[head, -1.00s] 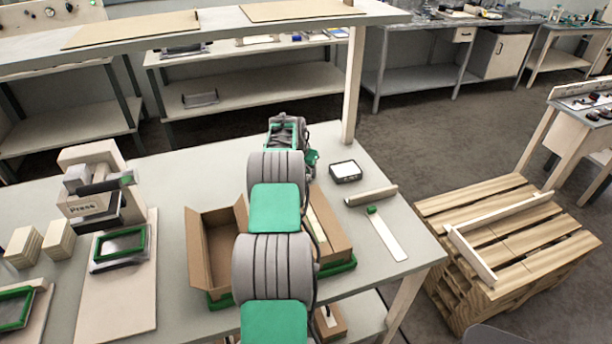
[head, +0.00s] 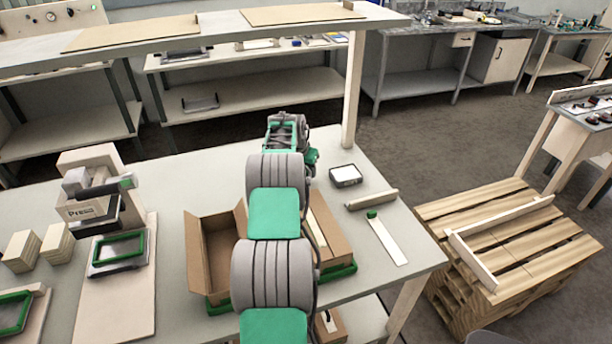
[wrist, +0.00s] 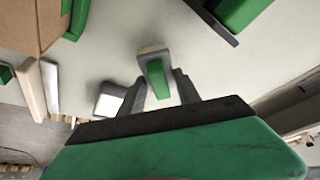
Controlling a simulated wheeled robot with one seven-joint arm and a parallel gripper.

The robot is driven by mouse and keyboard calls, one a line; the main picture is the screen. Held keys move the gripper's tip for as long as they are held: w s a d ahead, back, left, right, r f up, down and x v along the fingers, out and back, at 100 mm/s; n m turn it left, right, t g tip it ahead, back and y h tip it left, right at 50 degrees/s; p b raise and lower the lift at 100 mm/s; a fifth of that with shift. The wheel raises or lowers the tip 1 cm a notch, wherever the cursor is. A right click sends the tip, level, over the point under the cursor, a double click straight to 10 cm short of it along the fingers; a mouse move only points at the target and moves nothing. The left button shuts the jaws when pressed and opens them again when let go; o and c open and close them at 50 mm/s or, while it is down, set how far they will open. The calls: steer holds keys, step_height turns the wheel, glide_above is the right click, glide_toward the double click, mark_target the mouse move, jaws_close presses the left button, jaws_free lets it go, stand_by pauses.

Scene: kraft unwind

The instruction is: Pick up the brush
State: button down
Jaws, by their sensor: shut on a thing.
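The brush (wrist: 157,76) shows in the wrist view, with a green body and a pale end pointing away from me. My gripper (wrist: 158,88) has its two dark fingers on either side of the brush and is shut on it. The grey tabletop lies beyond the brush; I cannot tell how far the brush is above it. In the head view my own arm reaches over the table and hides the brush and the fingertips.
An open cardboard box (head: 196,261) stands beside my arm. A small dark-rimmed white-topped case (head: 345,176), a beige bar (head: 372,200) and a white strip with a green end (head: 388,243) lie to the right. A press (head: 95,190) stands left. A shelf (head: 220,38) spans the back.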

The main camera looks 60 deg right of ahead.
steer(key=s+a+r+b, duration=0.1)
steer(key=s+a+r, duration=0.1)
steer(key=a+r, duration=0.1)
steer(key=s+a+r+b, duration=0.2)
steer(key=a+r, duration=0.2)
steer(key=a, duration=0.1)
steer(key=s+a+r+b, duration=0.2)
steer(key=a+r, duration=0.2)
steer(key=shift+s+a, duration=0.2)
steer(key=shift+a, duration=0.1)
